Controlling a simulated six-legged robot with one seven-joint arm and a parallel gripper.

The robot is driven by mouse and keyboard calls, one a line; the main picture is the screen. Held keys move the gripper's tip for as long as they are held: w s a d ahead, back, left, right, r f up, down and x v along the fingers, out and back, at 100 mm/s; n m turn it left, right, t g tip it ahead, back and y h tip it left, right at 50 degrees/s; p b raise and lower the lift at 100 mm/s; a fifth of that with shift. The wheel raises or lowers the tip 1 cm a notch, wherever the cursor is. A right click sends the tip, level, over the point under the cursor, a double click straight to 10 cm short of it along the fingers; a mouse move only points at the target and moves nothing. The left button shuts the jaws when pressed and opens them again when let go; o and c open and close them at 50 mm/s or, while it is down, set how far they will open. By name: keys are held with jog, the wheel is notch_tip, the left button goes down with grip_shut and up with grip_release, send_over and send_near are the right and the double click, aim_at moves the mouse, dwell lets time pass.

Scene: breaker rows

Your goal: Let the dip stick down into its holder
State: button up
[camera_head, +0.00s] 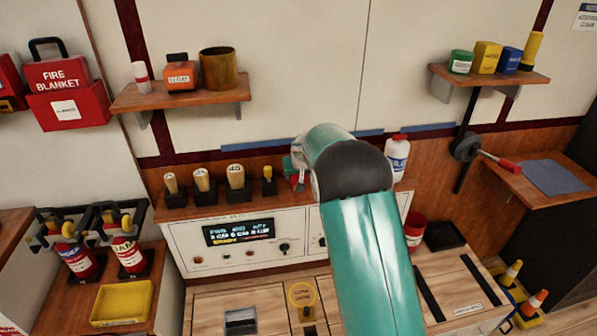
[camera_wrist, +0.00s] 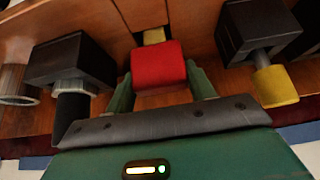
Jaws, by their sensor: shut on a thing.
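The dip stick (camera_wrist: 157,68) has a red block-like handle, and a short tan-yellow length of its stem shows past it in the wrist view. My gripper (camera_wrist: 158,80) is shut on the red handle, a green finger on each side. In the head view my gripper (camera_head: 298,178) is mostly hidden behind my arm, with a bit of red showing at the ledge above the white panel.
In the wrist view, black holders flank the dip stick: one with a yellow knob (camera_wrist: 277,86), one with a grey-and-black handle (camera_wrist: 74,101). In the head view, several wooden-handled pieces (camera_head: 236,176) stand left of my gripper. A white bottle (camera_head: 398,158) stands to its right.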

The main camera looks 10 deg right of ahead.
jog(key=shift+f, duration=0.45)
jog(key=o, duration=1.4)
jog(key=shift+o, duration=0.2)
jog(key=v, duration=1.3)
jog(key=shift+s+r, duration=0.25)
jog(key=shift+r, duration=0.1)
